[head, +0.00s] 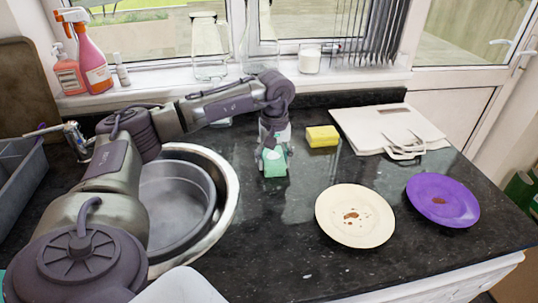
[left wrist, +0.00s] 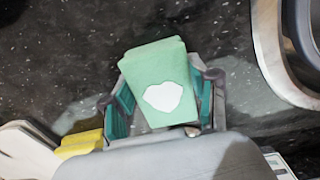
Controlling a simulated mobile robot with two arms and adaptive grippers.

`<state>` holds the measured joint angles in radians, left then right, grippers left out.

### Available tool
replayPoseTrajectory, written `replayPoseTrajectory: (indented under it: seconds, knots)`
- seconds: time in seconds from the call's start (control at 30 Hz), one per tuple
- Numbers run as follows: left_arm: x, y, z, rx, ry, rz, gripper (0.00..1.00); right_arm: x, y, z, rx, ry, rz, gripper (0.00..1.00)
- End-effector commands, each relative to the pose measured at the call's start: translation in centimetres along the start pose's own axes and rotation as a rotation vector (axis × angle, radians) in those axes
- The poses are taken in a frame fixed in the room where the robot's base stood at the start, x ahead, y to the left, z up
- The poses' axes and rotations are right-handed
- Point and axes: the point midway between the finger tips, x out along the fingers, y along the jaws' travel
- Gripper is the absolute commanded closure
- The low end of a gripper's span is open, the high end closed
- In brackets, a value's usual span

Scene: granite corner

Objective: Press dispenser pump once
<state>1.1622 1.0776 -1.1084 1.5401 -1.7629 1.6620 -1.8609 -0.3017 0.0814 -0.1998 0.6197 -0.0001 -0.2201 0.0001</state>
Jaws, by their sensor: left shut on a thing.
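A green block-like thing (head: 273,163), which I take to be the dispenser, stands on the black granite counter right of the sink. In the left wrist view it is a pale green tapered body (left wrist: 155,75) with a white patch on its face. My left gripper (head: 274,155) reaches down over it. In the left wrist view the teal-padded fingers of the left gripper (left wrist: 163,100) are on either side of it, shut on it. I cannot make out a pump head. My right gripper is not in view.
A round steel sink (head: 226,190) with a grey pan (head: 175,205) lies left. A yellow sponge (head: 322,136), a folded bag (head: 385,128), a stained cream plate (head: 355,216) and a purple plate (head: 442,200) lie right. Spray bottles (head: 92,55) and glassware stand on the sill.

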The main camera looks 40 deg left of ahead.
Motion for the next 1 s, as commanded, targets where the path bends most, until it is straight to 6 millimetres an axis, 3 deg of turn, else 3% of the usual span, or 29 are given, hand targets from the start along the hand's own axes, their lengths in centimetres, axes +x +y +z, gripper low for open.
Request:
replayPoseTrajectory:
  seconds: [0.57, 0.6, 0.73, 0.77, 1.0]
  knots:
    - [-0.02, 0.61, 0.86, -0.003, 0.001, 0.000, 0.74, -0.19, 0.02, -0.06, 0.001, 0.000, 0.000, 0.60]
    - [-0.02, 0.61, 0.86, -0.003, 0.001, 0.000, 0.38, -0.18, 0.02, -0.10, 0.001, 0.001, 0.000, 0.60]
    - [-0.02, 0.60, 0.85, -0.003, 0.001, 0.000, 0.16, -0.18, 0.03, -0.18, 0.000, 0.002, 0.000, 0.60]
    - [-0.02, 0.60, 0.84, -0.003, 0.001, 0.000, 0.12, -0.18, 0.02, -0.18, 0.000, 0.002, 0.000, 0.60]
    - [-0.03, 0.60, 0.83, -0.003, 0.001, 0.001, 0.12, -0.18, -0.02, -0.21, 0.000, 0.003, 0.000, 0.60]
